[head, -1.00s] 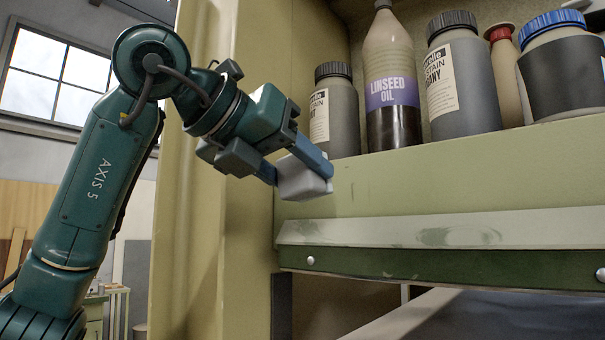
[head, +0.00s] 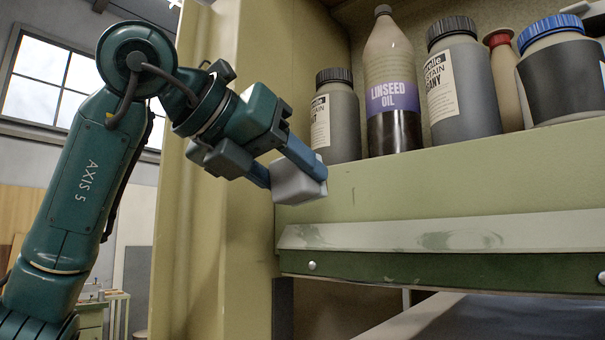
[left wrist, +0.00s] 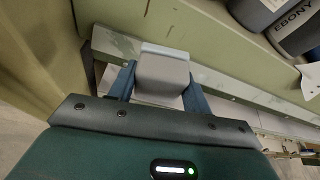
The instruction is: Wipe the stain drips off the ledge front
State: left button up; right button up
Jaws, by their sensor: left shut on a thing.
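My left gripper (head: 288,172) is shut on a pale grey block (head: 298,184), held between its two blue fingers. The block is up and left of the ledge front (head: 350,236), a pale green sloping strip; I cannot tell how far it is from the panel behind it. Dull darker smears (head: 460,240) mark the strip right of its middle, with a fainter patch (head: 310,232) near its left end. In the left wrist view the block (left wrist: 162,72) sits between the fingers and hides part of the strip (left wrist: 225,75). My right gripper is not in view.
On the shelf above stand a linseed oil bottle (head: 391,90), grey stain jars (head: 466,90) (head: 336,120), a red-capped bottle (head: 506,85) and a blue-lidded jar (head: 563,80). A tall yellow-green post (head: 225,250) stands left. Below the strip is a dark green bar (head: 430,268) with bolts.

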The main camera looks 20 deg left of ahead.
pick_arm(q)
jog(key=shift+w+d, duration=0.2)
jog(key=shift+w, duration=0.35)
jog(key=x, duration=0.2)
jog(key=p+x, duration=0.1)
jog(key=x, duration=0.1)
jog(key=shift+w+a+r, duration=0.1)
jog(key=shift+w+r, duration=0.05)
jog(key=shift+r, duration=0.25)
jog(key=shift+p+x, duration=0.35)
jog(key=shift+x, duration=0.55)
jog(key=shift+r, duration=0.1)
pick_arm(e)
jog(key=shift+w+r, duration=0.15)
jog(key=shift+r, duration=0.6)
pick_arm(q)
jog(key=shift+w, duration=0.1)
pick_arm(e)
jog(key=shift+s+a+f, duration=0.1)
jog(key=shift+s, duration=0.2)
pick_arm(q)
jog(key=shift+w, duration=0.4)
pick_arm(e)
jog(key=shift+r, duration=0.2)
pick_arm(q)
jog(key=shift+w+d+p, duration=0.3)
jog(key=shift+w+p, duration=0.2)
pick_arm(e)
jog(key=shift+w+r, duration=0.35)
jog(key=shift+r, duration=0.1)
